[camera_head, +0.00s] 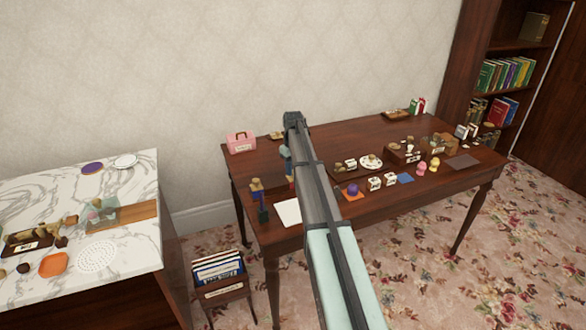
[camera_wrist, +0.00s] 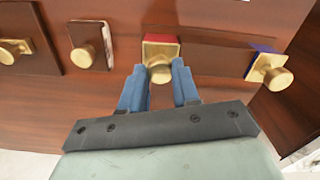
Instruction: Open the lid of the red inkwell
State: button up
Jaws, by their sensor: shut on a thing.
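The red inkwell (camera_wrist: 162,38) is in the middle of the wrist view, with a square brass lid and a round brass knob (camera_wrist: 160,72). Only a red strip shows along its far edge. My gripper (camera_wrist: 159,68) has its two blue fingers on either side of the knob, shut on it. The lid seems to lie flat on the inkwell; I cannot tell whether it is lifted at all. In the head view my gripper (camera_head: 287,164) is low over the left part of the desk, and a bit of red (camera_head: 291,181) shows beside my arm.
A blue inkwell (camera_wrist: 262,62) with a brass knob stands to the right in the wrist view. More brass knobs on dark bases (camera_wrist: 84,56) are to the left. In the head view, a white sheet (camera_head: 287,212) lies near the desk's front edge and a pink case (camera_head: 241,143) stands behind.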

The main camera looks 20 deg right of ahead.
grip_shut()
jog(key=a, duration=0.4)
jog(key=shift+a, duration=0.2)
jog(key=o, duration=1)
grip_release()
notch_tip(320, 180, up, 14)
jog(key=shift+f, duration=0.1)
